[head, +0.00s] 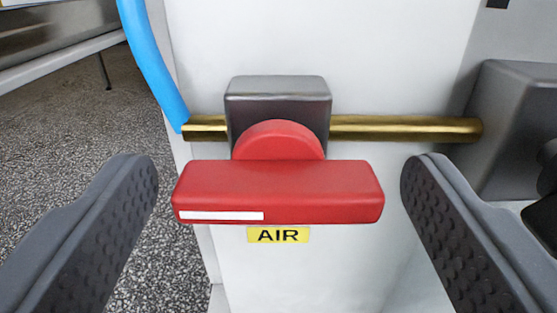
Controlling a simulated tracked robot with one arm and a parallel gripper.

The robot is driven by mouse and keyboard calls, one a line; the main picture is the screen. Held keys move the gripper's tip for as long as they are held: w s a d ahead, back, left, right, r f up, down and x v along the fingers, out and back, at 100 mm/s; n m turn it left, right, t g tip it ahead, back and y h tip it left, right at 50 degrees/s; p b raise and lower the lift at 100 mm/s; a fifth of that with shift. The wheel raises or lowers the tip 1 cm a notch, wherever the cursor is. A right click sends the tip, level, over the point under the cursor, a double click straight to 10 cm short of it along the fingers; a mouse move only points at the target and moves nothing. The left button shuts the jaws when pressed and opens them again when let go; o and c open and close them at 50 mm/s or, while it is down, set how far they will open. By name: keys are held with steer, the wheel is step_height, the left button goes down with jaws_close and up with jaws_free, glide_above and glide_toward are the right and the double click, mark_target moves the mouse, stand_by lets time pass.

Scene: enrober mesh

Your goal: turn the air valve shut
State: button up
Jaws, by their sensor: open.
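The air valve has a red bar handle (278,190) that lies level across the picture, parallel to the brass pipe. A white stripe marks the lower left of its face. Behind it is a grey valve body (277,88) on the pipe. A yellow label (278,235) reading AIR sits just below the handle. My gripper (279,185) is open, with one dark ridged finger on each side of the handle's ends. Gaps show between the fingers and the handle in the picture, and nothing is held.
A brass pipe (400,128) runs level across the white panel (400,60) into a dark grey box (500,125) at right. A blue hose (150,60) rises from the pipe's left end. Speckled floor (70,120) shows at left.

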steer(key=c, duration=1)
